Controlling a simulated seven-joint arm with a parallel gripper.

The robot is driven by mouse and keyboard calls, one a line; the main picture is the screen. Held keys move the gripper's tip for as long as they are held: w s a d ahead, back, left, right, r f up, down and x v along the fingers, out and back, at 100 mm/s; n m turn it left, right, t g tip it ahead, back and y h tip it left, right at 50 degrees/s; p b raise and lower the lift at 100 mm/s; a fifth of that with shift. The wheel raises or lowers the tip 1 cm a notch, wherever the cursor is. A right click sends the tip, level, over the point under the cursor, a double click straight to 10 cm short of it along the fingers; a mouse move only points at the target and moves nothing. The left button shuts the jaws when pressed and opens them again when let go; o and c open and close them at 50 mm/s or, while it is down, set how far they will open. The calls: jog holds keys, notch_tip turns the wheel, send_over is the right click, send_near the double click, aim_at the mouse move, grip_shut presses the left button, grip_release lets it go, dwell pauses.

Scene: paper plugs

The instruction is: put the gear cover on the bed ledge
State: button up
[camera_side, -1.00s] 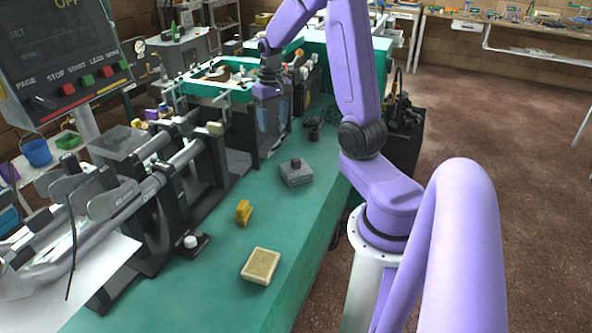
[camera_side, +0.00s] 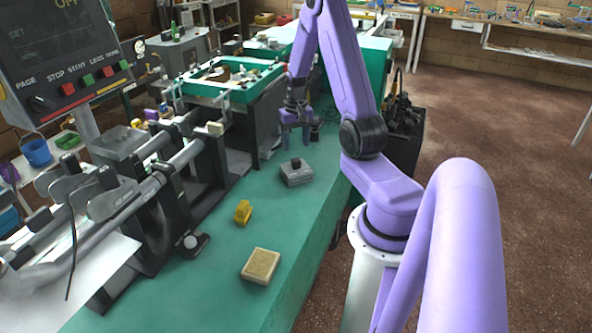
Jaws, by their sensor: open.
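A grey block-like cover with a black knob on top (camera_side: 296,173), which looks like the gear cover, sits on the green bench top. My gripper (camera_side: 297,142) points down with its two purple fingers apart and nothing seen between them. It hangs just behind and above the cover, apart from it as far as I can tell. The machine's bed (camera_side: 262,93) has a green rim and stands behind, to the left of my gripper. Which part of it is the ledge is unclear from this view.
A yellow clip-like piece (camera_side: 243,212) and a tan sponge-like block (camera_side: 261,265) lie on the green bench top (camera_side: 225,290) in front. A machine with grey rollers (camera_side: 150,180) borders the bench on the left. The bench between cover and yellow piece is clear.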

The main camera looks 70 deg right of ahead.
aim_at(296, 159)
jog(key=shift+f, duration=3.95)
grip_shut()
